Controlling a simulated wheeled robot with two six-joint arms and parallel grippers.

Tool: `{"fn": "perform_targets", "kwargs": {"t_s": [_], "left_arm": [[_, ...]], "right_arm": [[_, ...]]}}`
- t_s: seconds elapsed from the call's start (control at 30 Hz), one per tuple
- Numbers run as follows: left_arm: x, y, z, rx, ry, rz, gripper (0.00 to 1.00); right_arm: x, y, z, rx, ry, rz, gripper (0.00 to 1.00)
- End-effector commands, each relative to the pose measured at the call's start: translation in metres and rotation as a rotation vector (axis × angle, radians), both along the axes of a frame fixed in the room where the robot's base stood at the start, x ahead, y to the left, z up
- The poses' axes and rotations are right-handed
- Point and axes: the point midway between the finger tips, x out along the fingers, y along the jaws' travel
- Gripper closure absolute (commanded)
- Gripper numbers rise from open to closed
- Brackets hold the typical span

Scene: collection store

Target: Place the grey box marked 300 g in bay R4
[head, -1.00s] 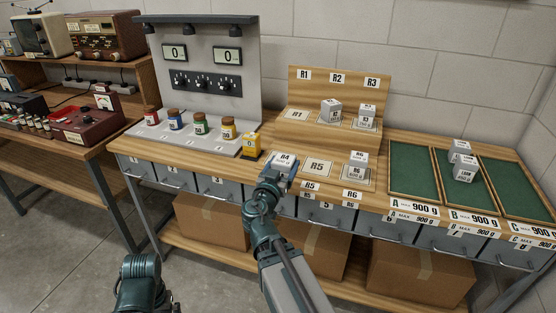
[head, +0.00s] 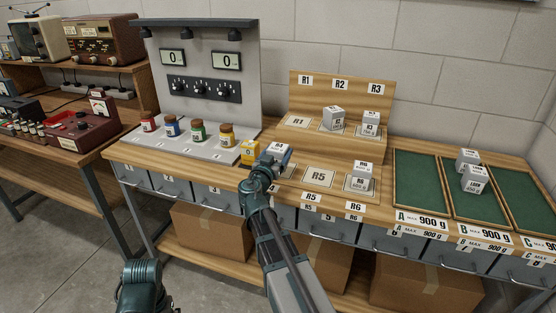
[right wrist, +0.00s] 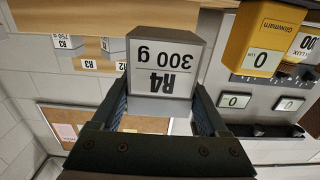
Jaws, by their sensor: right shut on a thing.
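My right gripper (head: 274,158) is shut on the grey box marked R4, 300 g (head: 279,148), at the left end of the lower rack row. In the right wrist view the box (right wrist: 163,62) sits between the two fingers, its label upside down in the picture. Bay R4, left of the bare R5 plate (head: 319,176), is mostly hidden by my gripper and forearm. I cannot tell whether the box touches the bay or is held above it. My left gripper is out of view.
A yellow box (head: 249,152) stands close to the left of my right gripper. A box stands in bay R6 (head: 347,183), and boxes in R2 (head: 333,118) and R3 (head: 371,124). Green trays (head: 419,182) lie to the right. Several jars (head: 197,130) stand to the left.

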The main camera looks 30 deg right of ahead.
Motion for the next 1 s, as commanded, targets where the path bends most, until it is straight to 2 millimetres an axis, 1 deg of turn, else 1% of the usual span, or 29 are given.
{"fn": "perform_targets", "kwargs": {"t_s": [0.03, 0.07, 0.1, 0.2, 0.3, 0.57, 0.73, 0.77, 0.8, 0.87, 0.9, 1.0], "left_arm": [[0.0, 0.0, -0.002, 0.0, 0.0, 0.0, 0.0], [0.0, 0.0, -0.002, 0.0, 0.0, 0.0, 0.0], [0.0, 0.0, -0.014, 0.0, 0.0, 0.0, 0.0], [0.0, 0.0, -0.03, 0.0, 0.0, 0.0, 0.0], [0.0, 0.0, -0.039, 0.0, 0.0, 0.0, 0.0], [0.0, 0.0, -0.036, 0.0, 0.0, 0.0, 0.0], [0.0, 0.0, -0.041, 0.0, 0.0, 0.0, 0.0], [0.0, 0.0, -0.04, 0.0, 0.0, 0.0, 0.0], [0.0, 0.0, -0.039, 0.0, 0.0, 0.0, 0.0], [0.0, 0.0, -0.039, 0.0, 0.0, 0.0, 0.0], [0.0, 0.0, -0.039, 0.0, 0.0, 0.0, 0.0], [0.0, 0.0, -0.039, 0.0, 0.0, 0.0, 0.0]], "right_arm": [[0.01, -0.003, -0.001, -0.001, 0.0, 0.0, 1.0], [0.015, -0.005, -0.002, -0.001, 0.001, 0.0, 1.0], [0.011, -0.004, -0.013, -0.001, 0.001, 0.0, 1.0], [0.009, -0.006, -0.03, -0.001, 0.001, -0.001, 1.0], [0.008, -0.007, -0.038, -0.001, 0.0, -0.002, 1.0], [0.008, -0.007, -0.036, -0.001, 0.0, -0.002, 1.0], [0.008, -0.007, -0.04, -0.001, 0.0, -0.002, 1.0], [0.008, -0.007, -0.04, 0.0, 0.0, -0.002, 0.21], [0.008, -0.007, -0.039, 0.0, 0.0, -0.002, 0.14], [0.008, -0.007, -0.039, 0.0, 0.0, -0.002, 0.03], [0.008, -0.007, -0.039, 0.0, 0.0, -0.002, 0.0], [0.008, -0.007, -0.039, 0.0, 0.0, -0.002, 0.0]]}}
